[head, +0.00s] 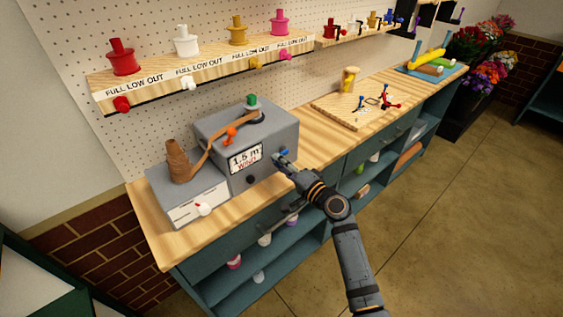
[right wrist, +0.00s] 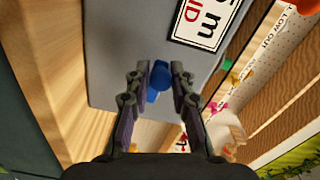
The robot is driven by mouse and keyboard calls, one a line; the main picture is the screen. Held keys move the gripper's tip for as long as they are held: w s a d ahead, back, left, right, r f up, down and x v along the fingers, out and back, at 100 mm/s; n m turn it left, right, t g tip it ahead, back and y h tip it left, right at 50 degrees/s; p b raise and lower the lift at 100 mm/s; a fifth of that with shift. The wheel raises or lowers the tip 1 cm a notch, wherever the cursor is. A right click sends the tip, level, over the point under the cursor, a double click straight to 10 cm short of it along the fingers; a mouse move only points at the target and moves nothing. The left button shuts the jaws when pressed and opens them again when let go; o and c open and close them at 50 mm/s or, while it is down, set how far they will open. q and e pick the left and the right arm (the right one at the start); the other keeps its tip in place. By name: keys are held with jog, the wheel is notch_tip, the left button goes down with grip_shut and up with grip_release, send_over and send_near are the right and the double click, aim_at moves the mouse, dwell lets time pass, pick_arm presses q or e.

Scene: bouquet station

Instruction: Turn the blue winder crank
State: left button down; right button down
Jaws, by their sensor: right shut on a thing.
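The winder is a grey box (head: 225,150) on the wooden bench, with a label (head: 245,159) reading 1.5 m and a red word below. Its blue crank (head: 284,153) is at the right side of the box. My right gripper (head: 281,160) reaches it from the front right. In the right wrist view, the blue crank (right wrist: 158,78) sits between the two fingers of my right gripper (right wrist: 161,80), which are shut on it. The fingers partly hide the crank. My left gripper is not in view.
A brown ribbon runs from a cone (head: 178,162) to the winder's top, near an orange part (head: 230,133) and a green knob (head: 252,100). A shelf (head: 200,75) with coloured spools is behind. A wooden board (head: 355,107) with small tools lies to the right.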

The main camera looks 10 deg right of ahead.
notch_tip(320, 180, up, 2)
jog(key=m, duration=0.1)
jog(key=m+p, duration=0.1)
jog(key=shift+w+d+r+m+p, duration=0.1)
jog(key=shift+w+d+m+p, duration=0.05)
jog(key=shift+m+p, duration=0.15)
jog(key=shift+r+m, duration=0.15)
jog(key=shift+m, duration=0.35)
jog(key=shift+d+p, duration=0.1)
jog(key=shift+p, duration=0.2)
jog(key=c, duration=1.2)
grip_release()
jog(key=shift+d+f, duration=0.1)
jog(key=shift+f, duration=0.2)
